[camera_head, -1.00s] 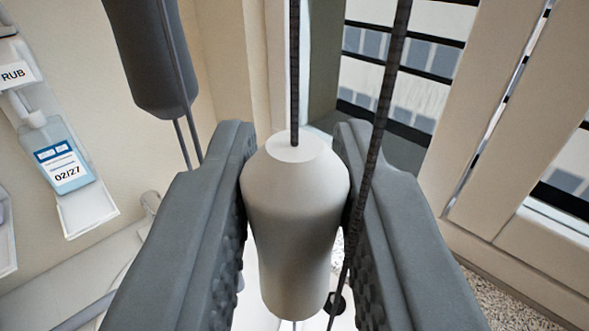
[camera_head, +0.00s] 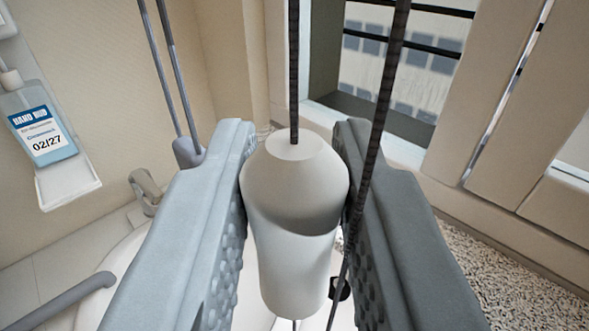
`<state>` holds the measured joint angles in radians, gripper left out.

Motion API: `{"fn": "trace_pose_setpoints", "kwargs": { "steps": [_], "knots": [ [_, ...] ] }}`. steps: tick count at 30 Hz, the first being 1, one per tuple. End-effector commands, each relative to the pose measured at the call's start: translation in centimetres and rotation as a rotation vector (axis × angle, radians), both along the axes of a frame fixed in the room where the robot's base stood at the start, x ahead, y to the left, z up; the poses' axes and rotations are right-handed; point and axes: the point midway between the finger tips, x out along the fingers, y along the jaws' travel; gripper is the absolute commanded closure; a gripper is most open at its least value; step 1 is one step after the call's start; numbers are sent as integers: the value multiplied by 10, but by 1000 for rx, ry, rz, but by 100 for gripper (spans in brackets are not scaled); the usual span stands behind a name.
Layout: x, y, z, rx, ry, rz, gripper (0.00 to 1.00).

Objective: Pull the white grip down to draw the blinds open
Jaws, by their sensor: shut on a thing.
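The white grip (camera_head: 293,225) hangs upright on a dark cord (camera_head: 294,65) in the middle of the view. My gripper (camera_head: 295,200) is shut on it, one grey finger on each side. A second dark cord (camera_head: 378,125) runs slantwise past the grip's right side, in front of the right finger. The blinds (camera_head: 520,100) show as pale slats at the right, with narrow gaps of light between them. The lower end of the grip shows, with cord below it.
A hand rub bottle (camera_head: 38,128) sits in a wall holder at the left. Two thin grey cords (camera_head: 170,70) hang left of my gripper, with a grey piece (camera_head: 187,152) at their foot. A window (camera_head: 400,65) is behind. A grey bar (camera_head: 60,300) and speckled surface (camera_head: 480,270) lie below.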

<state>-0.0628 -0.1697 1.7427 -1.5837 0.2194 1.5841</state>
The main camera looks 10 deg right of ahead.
Motion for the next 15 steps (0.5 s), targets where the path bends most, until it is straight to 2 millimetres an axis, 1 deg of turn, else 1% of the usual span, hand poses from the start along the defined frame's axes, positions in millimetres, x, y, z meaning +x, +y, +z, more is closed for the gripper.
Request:
{"fn": "trace_pose_setpoints", "kwargs": {
  "steps": [2, 3, 6, 15],
  "knots": [
    [0, 0, 0, 0, 0, 0, 100],
    [0, 0, 0, 0, 0, 0, 76],
    [0, 0, 0, 0, 0, 0, 58],
    [-1, 0, 0, 0, 0, 0, 58]
  ]
}}
